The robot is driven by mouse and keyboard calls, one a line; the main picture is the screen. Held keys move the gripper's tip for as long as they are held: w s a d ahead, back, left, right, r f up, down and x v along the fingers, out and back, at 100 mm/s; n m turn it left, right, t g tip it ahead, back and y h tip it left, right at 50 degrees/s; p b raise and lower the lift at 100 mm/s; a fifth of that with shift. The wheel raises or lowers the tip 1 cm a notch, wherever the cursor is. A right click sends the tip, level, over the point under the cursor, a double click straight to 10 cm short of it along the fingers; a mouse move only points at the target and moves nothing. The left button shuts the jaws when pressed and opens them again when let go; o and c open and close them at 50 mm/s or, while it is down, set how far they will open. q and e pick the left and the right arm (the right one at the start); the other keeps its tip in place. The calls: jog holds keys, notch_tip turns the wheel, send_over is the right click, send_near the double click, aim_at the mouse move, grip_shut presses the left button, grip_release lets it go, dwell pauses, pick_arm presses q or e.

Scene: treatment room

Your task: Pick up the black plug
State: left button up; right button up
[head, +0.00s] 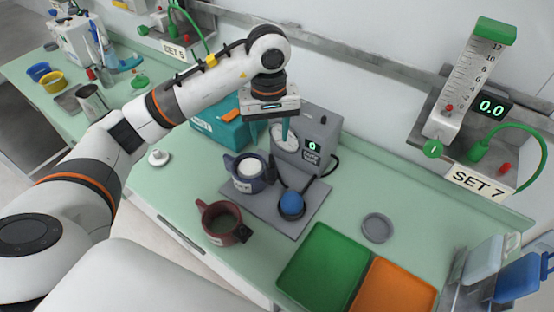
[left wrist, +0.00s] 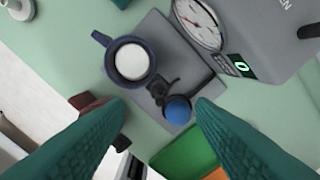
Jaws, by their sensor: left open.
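My left gripper (head: 268,132) is open, its teal fingers pointing down above the grey base plate (head: 262,214) near the grey device. In the left wrist view the fingertips (left wrist: 160,105) are apart with nothing between them. A black cable (head: 334,162) runs at the right side of the grey device (head: 316,133).
A maroon mug (head: 222,222) stands at the counter's front. A green tray (head: 326,268) and orange tray (head: 394,290) lie front right. A grey disc (head: 377,227) rests near them. A teal box (head: 219,133) stands behind the dark blue mug. Counter right of the device is clear.

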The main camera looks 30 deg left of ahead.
pick_arm(q)
jog(key=p, duration=0.1)
send_over(271, 166)
jog(key=f, duration=0.5)
jog(key=shift+s+a, duration=0.15)
jog(key=shift+a, duration=0.05)
jog(key=shift+f, duration=0.3)
jog(key=f+p, duration=0.3)
jog(key=f, duration=0.1)
jog(key=shift+d, duration=0.2)
jog(key=shift+f, duration=0.65)
grip_shut()
pick_arm(e)
jog(key=s+r, duration=0.2)
jog(key=r, duration=0.1)
jog(key=s+r, duration=0.1)
jog(key=shift+d+r, duration=0.15)
pick_arm(q)
jog(key=shift+r, duration=0.1)
